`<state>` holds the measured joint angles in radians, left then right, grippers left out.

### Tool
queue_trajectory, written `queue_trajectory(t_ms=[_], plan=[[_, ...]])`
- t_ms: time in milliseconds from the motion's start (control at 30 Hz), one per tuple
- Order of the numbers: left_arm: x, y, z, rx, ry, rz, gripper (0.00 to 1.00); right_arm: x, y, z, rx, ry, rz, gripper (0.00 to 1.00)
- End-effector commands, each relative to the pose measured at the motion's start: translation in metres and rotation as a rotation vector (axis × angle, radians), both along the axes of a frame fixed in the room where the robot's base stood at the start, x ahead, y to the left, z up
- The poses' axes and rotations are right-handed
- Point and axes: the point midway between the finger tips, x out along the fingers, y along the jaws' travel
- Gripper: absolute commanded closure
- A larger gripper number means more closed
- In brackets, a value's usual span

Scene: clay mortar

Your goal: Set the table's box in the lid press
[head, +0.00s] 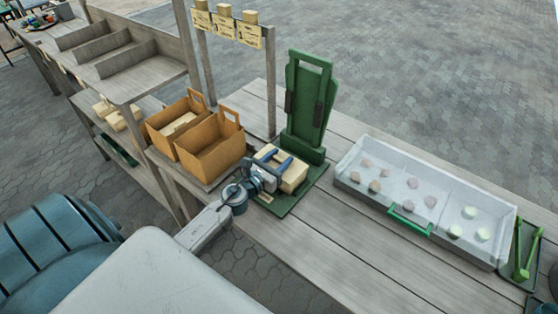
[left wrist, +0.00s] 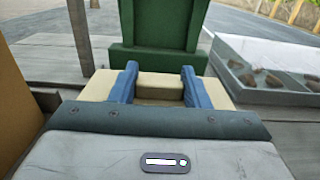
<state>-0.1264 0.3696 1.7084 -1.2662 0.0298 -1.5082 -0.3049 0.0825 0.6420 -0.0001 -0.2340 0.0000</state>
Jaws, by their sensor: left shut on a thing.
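The box (head: 293,178) is cream-coloured and sits at the base of the green lid press (head: 309,105), on or just above its green base plate. The press's tall green part stands upright behind it. My left gripper (head: 271,161) has its blue fingers shut on the box. In the left wrist view the box (left wrist: 160,80) lies between and around the blue fingers (left wrist: 160,85), with the green press (left wrist: 160,25) right behind it. The box's underside is hidden, so I cannot tell whether it touches the plate. My right gripper is not in view.
Two brown cartons (head: 212,150) stand close to the left of the press. A clear-walled tray (head: 345,180) with several round pieces lies to the right, with a green tool (head: 524,258) beyond it. A wooden post (head: 270,80) rises behind. The front tabletop is clear.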

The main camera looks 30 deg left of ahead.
Motion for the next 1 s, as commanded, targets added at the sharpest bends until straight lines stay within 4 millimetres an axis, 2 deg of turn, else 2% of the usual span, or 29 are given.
queue_trajectory(t_ms=[100, 133, 233, 633, 767, 1000], plan=[[0.0, 0.0, -0.004, 0.0, 0.0, 0.0, 0.94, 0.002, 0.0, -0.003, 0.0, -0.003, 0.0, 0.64], [0.0, 0.0, -0.004, 0.0, 0.0, 0.0, 0.56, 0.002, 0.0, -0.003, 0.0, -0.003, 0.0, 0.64], [0.0, 0.0, -0.002, 0.0, 0.0, 0.0, 0.36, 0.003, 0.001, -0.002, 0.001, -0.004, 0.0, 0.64], [-0.002, 0.0, 0.0, 0.001, 0.001, 0.0, 0.36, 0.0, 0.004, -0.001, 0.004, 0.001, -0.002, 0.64], [-0.021, 0.001, -0.003, 0.003, 0.002, -0.002, 0.36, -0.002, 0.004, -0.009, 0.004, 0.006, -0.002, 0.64], [-0.069, 0.005, -0.007, 0.005, 0.003, -0.003, 0.36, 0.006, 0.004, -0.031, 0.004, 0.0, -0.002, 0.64]])
